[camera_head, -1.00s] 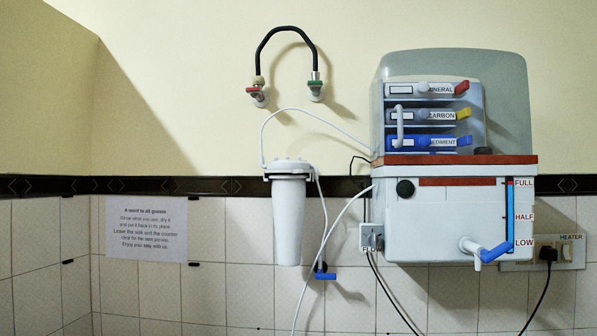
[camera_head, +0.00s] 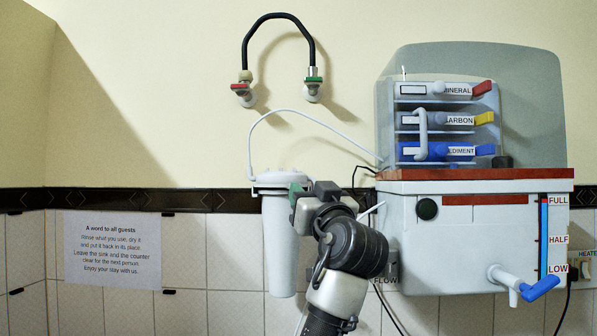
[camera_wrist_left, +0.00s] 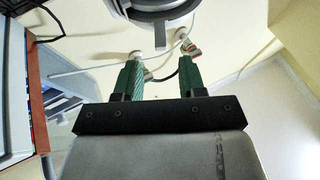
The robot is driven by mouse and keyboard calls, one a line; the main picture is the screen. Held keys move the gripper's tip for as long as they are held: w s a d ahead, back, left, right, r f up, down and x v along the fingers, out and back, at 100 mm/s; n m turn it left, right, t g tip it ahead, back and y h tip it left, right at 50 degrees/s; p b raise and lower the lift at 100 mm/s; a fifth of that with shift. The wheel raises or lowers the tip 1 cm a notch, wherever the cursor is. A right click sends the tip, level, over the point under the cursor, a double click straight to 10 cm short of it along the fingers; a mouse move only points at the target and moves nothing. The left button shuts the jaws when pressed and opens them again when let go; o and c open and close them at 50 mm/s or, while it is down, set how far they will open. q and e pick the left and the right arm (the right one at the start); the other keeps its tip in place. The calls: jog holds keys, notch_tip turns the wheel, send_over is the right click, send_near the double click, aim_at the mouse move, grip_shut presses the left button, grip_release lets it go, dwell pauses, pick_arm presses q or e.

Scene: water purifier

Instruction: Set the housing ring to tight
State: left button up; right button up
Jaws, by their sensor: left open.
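The white filter housing (camera_head: 277,245) hangs on the wall below the hose, with its ring at the top (camera_head: 268,181). My left gripper (camera_head: 297,188) is beside the right side of the housing's top, partly covering it. In the left wrist view, its two green fingers (camera_wrist_left: 160,78) are apart with nothing between them. Whether a finger touches the ring cannot be told. The ring's setting cannot be read. My right gripper is not in view.
The purifier cabinet (camera_head: 470,240) with labelled filter drawers and a blue tap (camera_head: 540,287) stands to the right. A white tube (camera_head: 310,117) runs from the housing to it. A black hose (camera_head: 278,20) joins two wall valves above.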

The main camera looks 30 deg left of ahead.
pick_arm(q)
jog(key=x, duration=0.2)
jog(key=p+x, duration=0.1)
jog(key=x, duration=0.1)
jog(key=shift+w+a+f+p, duration=0.25)
jog(key=shift+a+p, duration=0.05)
jog(key=shift+a, duration=0.15)
jog(key=shift+w+a+r+p, duration=0.1)
jog(key=shift+w+a+p, duration=0.3)
jog(key=shift+w+a, duration=0.25)
jog(key=shift+s, duration=0.15)
jog(key=shift+d, duration=0.2)
jog(key=shift+a, duration=0.1)
jog(key=c, duration=0.5)
grip_shut()
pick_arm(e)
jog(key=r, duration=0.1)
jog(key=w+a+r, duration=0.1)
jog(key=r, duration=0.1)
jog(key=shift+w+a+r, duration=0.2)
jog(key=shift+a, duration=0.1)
